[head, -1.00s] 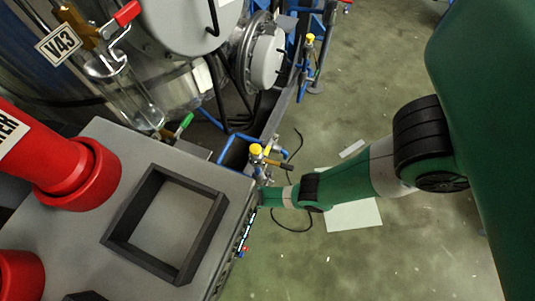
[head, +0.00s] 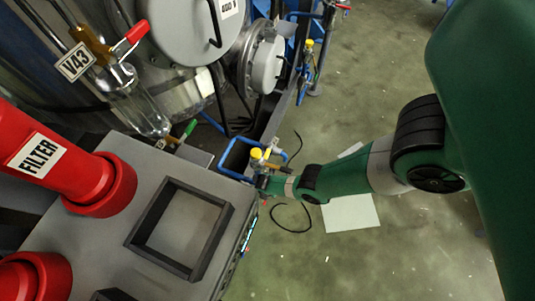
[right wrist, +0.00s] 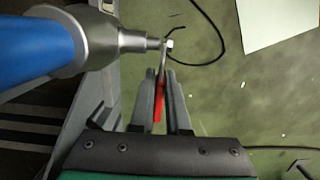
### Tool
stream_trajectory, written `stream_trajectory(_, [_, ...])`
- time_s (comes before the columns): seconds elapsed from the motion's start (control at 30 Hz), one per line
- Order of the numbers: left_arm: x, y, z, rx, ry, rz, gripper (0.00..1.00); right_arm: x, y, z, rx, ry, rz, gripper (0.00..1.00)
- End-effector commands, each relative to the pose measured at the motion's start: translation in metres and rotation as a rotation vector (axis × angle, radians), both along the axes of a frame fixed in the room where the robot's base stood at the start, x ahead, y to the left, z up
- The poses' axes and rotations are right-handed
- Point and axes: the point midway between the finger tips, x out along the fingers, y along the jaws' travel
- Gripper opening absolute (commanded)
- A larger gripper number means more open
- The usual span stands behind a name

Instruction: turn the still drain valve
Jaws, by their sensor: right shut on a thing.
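A valve with a red lever (right wrist: 159,108) shows in the right wrist view. A grey metal fitting (right wrist: 122,38) on a blue pipe (right wrist: 35,48) ends beside the lever's pivot. My right gripper (right wrist: 163,78) is shut on the red lever, with one finger on each side of it. In the head view my right gripper (head: 264,185) is at the corner of the grey cabinet, just below a yellow-capped fitting (head: 257,155). The held lever is mostly hidden there. My left gripper is in no view.
The grey cabinet top (head: 110,235) carries a black square frame (head: 215,245) and red pipes, one marked FILTER (head: 38,155). A red-handled valve (head: 130,38) with a V43 tag (head: 76,62) is at upper left. The green floor (head: 390,260) at right is mostly clear.

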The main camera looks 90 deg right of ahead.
Motion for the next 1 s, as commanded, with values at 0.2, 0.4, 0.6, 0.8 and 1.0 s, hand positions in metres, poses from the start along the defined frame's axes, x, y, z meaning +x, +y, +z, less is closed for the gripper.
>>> stream_trajectory(0.2, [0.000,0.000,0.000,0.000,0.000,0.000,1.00,0.001,-0.001,0.001,-0.002,0.001,0.001,0.00])
stream_trajectory(0.4, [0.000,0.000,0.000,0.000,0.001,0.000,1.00,0.001,-0.001,0.001,-0.002,0.001,0.001,0.44])
stream_trajectory(0.6, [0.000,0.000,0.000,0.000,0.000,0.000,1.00,0.001,0.000,0.001,-0.002,0.001,0.001,0.44])
stream_trajectory(0.8, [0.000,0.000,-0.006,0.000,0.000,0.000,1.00,0.000,0.000,-0.004,-0.033,0.015,0.003,0.44])
stream_trajectory(1.0, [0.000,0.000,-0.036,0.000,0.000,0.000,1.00,0.001,-0.001,-0.020,-0.208,0.070,0.013,0.44])
